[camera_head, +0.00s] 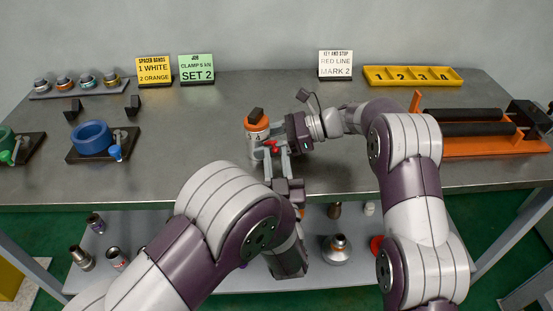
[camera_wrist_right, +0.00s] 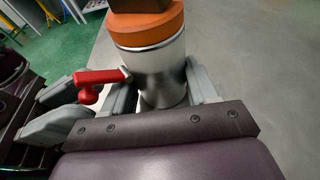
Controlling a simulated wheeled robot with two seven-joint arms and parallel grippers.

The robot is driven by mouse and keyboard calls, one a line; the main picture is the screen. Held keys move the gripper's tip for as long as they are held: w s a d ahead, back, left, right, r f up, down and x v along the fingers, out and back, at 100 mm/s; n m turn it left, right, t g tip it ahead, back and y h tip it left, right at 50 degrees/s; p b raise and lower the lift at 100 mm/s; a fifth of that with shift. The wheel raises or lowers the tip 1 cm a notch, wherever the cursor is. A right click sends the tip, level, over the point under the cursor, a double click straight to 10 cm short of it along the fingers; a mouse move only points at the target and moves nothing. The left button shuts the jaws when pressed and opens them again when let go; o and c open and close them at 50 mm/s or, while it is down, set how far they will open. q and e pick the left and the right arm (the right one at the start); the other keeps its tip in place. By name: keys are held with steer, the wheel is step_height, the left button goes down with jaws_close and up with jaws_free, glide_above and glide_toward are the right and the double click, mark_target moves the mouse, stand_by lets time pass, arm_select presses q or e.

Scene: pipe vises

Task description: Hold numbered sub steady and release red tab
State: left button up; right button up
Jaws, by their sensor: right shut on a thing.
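The numbered sub is a silver cylinder with an orange collar and a dark block on top (camera_head: 256,130); it stands upright on the bench in the head view. It fills the middle of the right wrist view (camera_wrist_right: 150,65). Small digits show on its side in the head view, too small to read surely. My right gripper (camera_head: 284,134) is shut around its body, a finger on each side. The red tab (camera_head: 269,143) sticks out from the sub's side, at left in the right wrist view (camera_wrist_right: 103,78). My left gripper (camera_head: 273,158) is open, its fingertips close by the tab; contact is unclear.
A blue vise (camera_head: 92,139) is at left. An orange rack with black rollers (camera_head: 480,147) is at right.

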arm_select(q)
steer(key=v, duration=0.7)
steer(key=shift+s, duration=0.3)
steer(key=o, duration=0.3)
steer(key=shift+a+r, duration=0.1)
steer(key=shift+r, duration=0.05)
steer(key=s+a+r+g+h, duration=0.2)
steer(key=s+a+r+h, duration=0.2)
steer(key=r+h, duration=0.1)
steer(key=w+d, duration=0.1)
steer(key=w, duration=0.2)
steer(key=w+d+f+m+g, duration=0.1)
steer(key=w, duration=0.3)
steer(key=w+d+f+g, duration=0.1)
steer(key=w, duration=0.2)
steer(key=shift+w+f+m, duration=0.15)
steer(key=shift+w+m, duration=0.15)
steer(key=shift+w+d, duration=0.1)
steer(key=shift+w, duration=0.2)
steer(key=shift+c, duration=0.3)
